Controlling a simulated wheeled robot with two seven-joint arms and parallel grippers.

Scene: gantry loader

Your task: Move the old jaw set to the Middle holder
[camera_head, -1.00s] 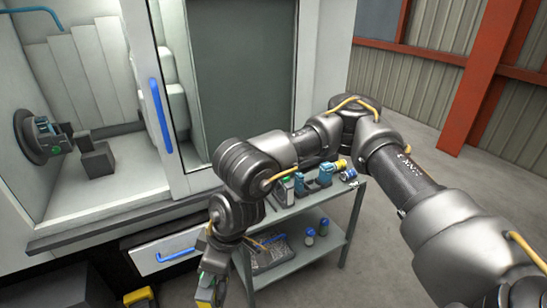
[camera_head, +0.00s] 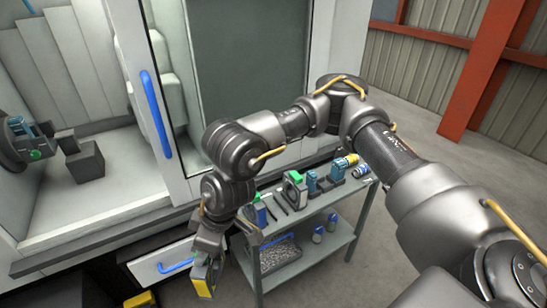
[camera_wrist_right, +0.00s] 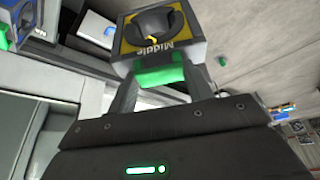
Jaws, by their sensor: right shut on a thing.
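My right gripper (camera_head: 205,270) hangs below its wrist, left of the cart in the head view. In the right wrist view its two fingers (camera_wrist_right: 160,85) are closed on a dark block with a yellow face marked "Middle" (camera_wrist_right: 125,40), the Middle holder. It has a round opening and a green tab facing the palm. The holder's yellow face also shows in the head view (camera_head: 203,287). In the machine at left, a dark round chuck (camera_head: 10,150) carries bluish jaws (camera_head: 37,130); I cannot tell whether these are the old jaw set. My left gripper is not in view.
The grey two-tier cart (camera_head: 305,217) holds a holder with a green tab (camera_head: 295,190), a blue-faced block (camera_head: 256,215), blue parts and a yellow-ended tool (camera_head: 347,161). Bottles (camera_head: 318,235) stand below. The machine door has a blue handle (camera_head: 157,115); a drawer (camera_head: 160,258) sits below.

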